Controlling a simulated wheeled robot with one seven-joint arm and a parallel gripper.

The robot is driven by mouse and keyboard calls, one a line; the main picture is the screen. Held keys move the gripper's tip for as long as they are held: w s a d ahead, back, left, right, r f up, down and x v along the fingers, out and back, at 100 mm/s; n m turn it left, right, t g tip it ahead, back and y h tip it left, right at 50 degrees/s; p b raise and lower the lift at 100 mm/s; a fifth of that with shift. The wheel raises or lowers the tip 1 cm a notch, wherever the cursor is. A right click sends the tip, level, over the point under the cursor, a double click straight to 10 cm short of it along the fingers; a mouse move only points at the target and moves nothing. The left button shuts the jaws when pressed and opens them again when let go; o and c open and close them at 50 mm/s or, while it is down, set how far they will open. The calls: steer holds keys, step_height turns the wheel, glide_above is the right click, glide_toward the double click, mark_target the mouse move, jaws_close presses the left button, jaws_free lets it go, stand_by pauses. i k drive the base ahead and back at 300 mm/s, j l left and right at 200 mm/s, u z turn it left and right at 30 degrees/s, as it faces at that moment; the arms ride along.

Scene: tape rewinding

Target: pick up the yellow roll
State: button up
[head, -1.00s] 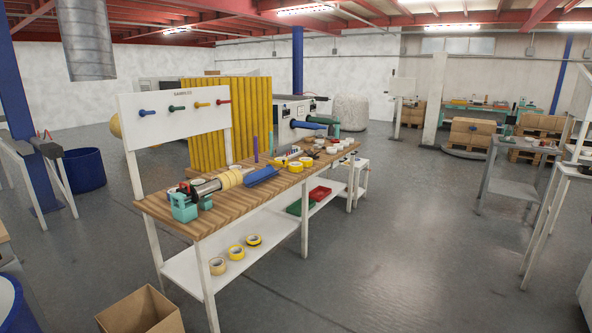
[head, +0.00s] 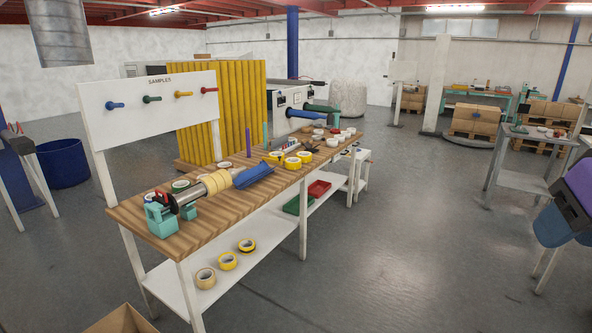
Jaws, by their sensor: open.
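Several yellow rolls are in the head view, and I cannot tell which one is meant. A group of yellow tape rolls (head: 291,163) with white cores lies on the wooden tabletop near its middle, right of a blue trough. My gripper is not clearly in view; a purple, black and blue part, likely of my arm, shows at the right edge, apart from the rolls.
The wooden workbench (head: 150,235) has a white peg board (head: 150,115) behind its left end. A cardboard box (head: 122,321) stands at the bottom left.

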mark_target(291, 164)
steer(key=i+u, duration=0.1)
steer(key=i, duration=0.9)
steer(key=i+l, duration=0.15)
steer(key=i, duration=0.85)
steer(key=i+l+u, duration=0.1)
steer(key=i+u, duration=0.3)
steer(key=i, duration=0.15)
steer(key=i+l+u, duration=0.4)
steer(key=i, duration=0.15)
steer(key=i+l+u, duration=0.4)
steer(key=i+j, duration=0.05)
steer(key=i, duration=0.05)
